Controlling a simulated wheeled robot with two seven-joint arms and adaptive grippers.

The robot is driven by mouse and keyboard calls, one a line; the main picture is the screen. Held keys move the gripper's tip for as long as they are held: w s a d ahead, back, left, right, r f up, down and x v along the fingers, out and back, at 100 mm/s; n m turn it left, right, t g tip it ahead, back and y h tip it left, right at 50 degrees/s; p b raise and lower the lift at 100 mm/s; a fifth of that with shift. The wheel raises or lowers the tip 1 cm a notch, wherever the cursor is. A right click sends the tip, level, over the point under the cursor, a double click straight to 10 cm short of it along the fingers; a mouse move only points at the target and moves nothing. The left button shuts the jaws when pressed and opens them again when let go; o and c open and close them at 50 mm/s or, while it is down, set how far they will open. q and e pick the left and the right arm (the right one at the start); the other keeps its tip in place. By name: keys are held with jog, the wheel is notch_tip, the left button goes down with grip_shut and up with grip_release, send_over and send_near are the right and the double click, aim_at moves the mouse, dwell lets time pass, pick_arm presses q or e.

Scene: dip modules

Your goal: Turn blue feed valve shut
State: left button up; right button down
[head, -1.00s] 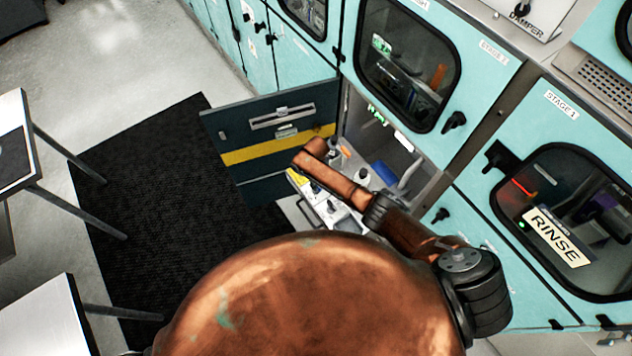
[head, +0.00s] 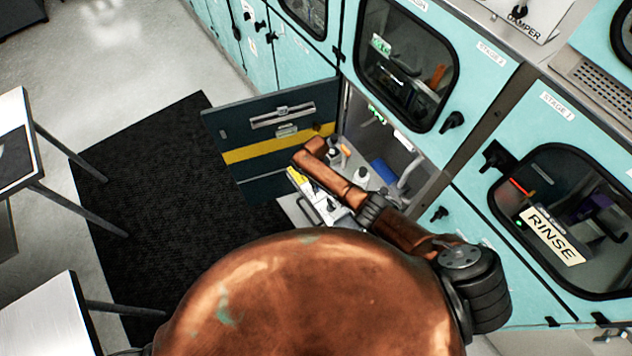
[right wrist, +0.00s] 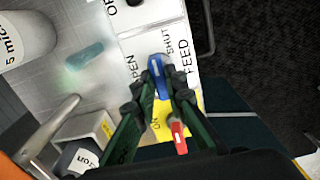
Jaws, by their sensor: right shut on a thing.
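The blue feed valve lever (right wrist: 157,72) shows in the right wrist view on a white plate (right wrist: 135,50) lettered OPEN, SHUT and FEED. The lever stands between the words OPEN and SHUT. My right gripper (right wrist: 160,92) is shut on the lever, with one green finger along each side. The lever's lower end is partly hidden between the fingers. In the head view my right arm reaches into the open lower cabinet and hides the gripper and valve. My left gripper is not in view.
A red handle (right wrist: 178,135) on a yellow label sits close below the fingers. A white bottle (right wrist: 25,38) and a grey bent pipe (right wrist: 52,130) are to the left. The open dark cabinet door (head: 240,125) stands left of my arm, above a black mat (head: 130,180).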

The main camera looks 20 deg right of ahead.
jog(key=c, duration=2)
grip_release()
jog(key=shift+o, duration=0.2)
notch_tip(320, 180, up, 12)
